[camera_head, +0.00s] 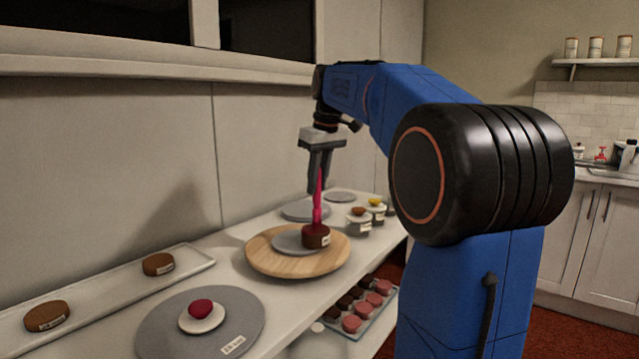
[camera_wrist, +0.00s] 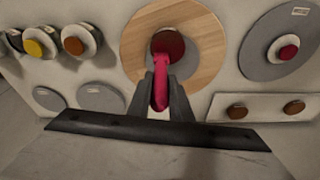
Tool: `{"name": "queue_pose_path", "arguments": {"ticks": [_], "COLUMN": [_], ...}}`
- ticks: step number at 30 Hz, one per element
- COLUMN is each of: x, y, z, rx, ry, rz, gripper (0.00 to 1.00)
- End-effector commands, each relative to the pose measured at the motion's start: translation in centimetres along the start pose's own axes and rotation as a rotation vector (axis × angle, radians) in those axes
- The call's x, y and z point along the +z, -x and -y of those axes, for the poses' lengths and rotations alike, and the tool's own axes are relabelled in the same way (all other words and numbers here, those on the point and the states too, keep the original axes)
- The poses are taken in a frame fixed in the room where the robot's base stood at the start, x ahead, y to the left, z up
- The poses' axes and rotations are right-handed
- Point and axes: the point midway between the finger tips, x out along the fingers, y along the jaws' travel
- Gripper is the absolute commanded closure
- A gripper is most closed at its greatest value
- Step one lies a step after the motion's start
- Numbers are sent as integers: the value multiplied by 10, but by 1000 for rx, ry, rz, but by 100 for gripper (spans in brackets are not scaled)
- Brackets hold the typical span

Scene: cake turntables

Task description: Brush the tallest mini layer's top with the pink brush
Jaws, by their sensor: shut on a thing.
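My gripper (camera_head: 318,186) points down and is shut on the pink brush (camera_head: 317,206). In the head view this dark layer (camera_head: 316,237) sits at the right part of a grey disc on a round wooden turntable (camera_head: 270,262). The brush's lower end is at the layer's top; I cannot tell whether it touches. Two lighter brown layers (camera_head: 158,264) (camera_head: 47,315) lie on a long white tray (camera_head: 196,259).
A grey turntable (camera_head: 155,330) at front left bears a small white dish with a red item (camera_head: 201,307). Grey discs (camera_head: 304,210) lie behind. A tray of pink and dark pieces (camera_head: 365,304) is below.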

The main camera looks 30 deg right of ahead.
Motion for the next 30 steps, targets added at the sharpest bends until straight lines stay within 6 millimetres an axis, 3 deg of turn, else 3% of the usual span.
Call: {"name": "queue_pose_path", "arguments": {"ticks": [11,30], "x": [-2,-15], "y": [5,63], "z": [1,1], "rx": [1,0], "ry": [0,0], "rz": [-1,-1], "gripper": [100,100]}}
